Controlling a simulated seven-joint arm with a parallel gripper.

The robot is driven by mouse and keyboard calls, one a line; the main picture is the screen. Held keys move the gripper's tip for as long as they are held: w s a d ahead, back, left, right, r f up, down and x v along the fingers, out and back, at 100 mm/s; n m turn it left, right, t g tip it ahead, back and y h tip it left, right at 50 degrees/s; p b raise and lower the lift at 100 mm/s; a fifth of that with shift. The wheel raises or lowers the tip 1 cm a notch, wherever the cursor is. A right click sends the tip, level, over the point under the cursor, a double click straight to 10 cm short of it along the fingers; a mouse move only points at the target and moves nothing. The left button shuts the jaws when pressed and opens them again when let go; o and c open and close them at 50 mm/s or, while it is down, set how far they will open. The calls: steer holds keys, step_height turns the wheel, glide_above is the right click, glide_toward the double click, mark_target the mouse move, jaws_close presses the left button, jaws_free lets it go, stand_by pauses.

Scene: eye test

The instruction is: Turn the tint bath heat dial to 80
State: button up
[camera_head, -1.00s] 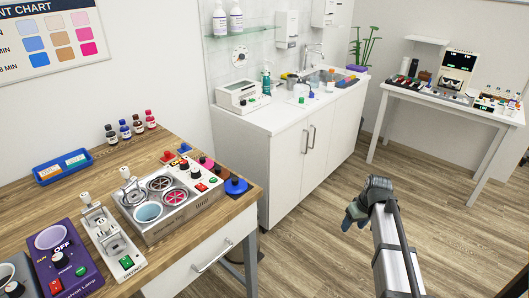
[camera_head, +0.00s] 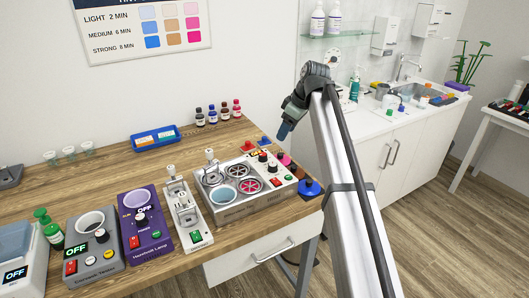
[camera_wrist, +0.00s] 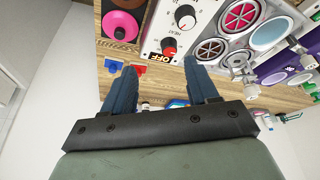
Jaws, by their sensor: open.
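The tint bath (camera_head: 243,205) is a pale box with several round wells on the wooden table. Dark dials (camera_head: 262,157) stand on its right-hand panel. A second dark knob (camera_wrist: 185,16) sits further along.
A purple lamp unit (camera_head: 146,222) and a white unit with a green switch (camera_head: 184,214) stand left of the bath. A blue pot (camera_head: 309,187) and a pink one (camera_wrist: 121,25) are beside it. Small bottles (camera_head: 219,116) and a blue tray (camera_head: 155,139) are behind.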

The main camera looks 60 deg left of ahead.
mark_target(263, 154)
steer(key=shift+n, duration=0.3)
steer(key=s+a+f, duration=0.1)
steer(key=a+f, duration=0.1)
steer(key=f, duration=0.1)
steer(key=s+a+f, duration=0.2)
steer(key=f, duration=0.2)
steer(key=s+a+f, duration=0.2)
steer(key=f, duration=0.1)
steer(key=shift+a+f, duration=0.1)
steer(key=shift+f, duration=0.3)
steer(key=c, duration=1)
